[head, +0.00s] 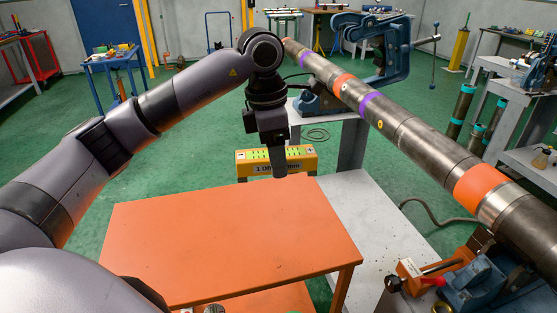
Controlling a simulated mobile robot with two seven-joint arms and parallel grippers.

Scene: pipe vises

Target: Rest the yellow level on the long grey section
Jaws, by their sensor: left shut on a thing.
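The yellow level (306,163) is a short yellow block with green vials on top and a printed white label on its side. My left gripper (279,170) points down and is shut on the level's middle, hiding part of it. The level shows at the far edge of the orange table, left of the pipe and apart from it. The long grey section (415,138) is the bare metal stretch of the pipe between a purple band and an orange band; nothing rests on it. My right gripper is not in view.
The pipe runs diagonally from upper middle to lower right, held by a blue vise (392,50) at the far end and a blue vise (470,279) near the front. The orange table (225,240) is bare on top. A grey bench (375,220) stands under the pipe.

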